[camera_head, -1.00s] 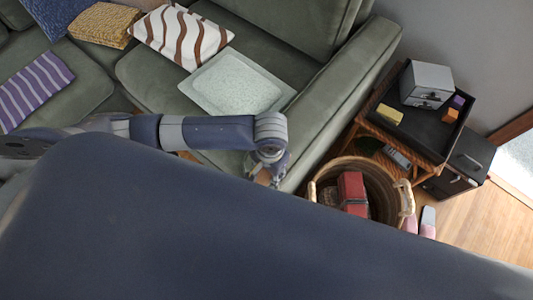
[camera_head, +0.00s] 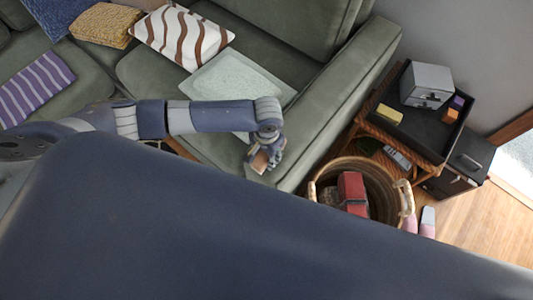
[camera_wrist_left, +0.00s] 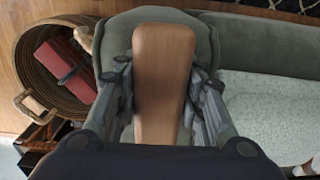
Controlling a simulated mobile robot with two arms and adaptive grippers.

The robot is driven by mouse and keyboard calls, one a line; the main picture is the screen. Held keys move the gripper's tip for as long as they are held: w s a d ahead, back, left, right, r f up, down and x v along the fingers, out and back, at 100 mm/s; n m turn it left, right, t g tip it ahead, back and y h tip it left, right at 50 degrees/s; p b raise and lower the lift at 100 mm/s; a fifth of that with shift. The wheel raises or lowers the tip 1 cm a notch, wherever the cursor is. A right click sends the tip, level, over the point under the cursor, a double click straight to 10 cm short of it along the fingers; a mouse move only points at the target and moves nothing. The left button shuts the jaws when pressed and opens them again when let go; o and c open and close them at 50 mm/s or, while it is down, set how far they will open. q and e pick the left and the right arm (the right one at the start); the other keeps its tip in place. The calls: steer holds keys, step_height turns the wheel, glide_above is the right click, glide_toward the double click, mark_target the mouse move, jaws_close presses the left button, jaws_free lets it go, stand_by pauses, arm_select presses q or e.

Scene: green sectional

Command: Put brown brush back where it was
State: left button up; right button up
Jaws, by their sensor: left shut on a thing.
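The brown brush (camera_wrist_left: 163,85) is between the fingers of my left gripper (camera_wrist_left: 165,95), which is shut on it. In the left wrist view its flat wooden back faces the camera. In the head view my left gripper (camera_head: 266,158) is in front of the sofa's right arm end, left of the wicker basket (camera_head: 407,200), with a small brown part of the brush showing. The brush's underside is hidden. My right gripper is not in view.
The basket holds red items (camera_head: 352,192) and stands beside the sofa arm (camera_head: 345,100). A side table with a black tray (camera_head: 435,125) stands at the right.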

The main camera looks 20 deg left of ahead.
arm_select(q)
steer(key=o, duration=1.1)
step_height(320, 180, up, 12)
steer(key=shift+r, duration=0.1)
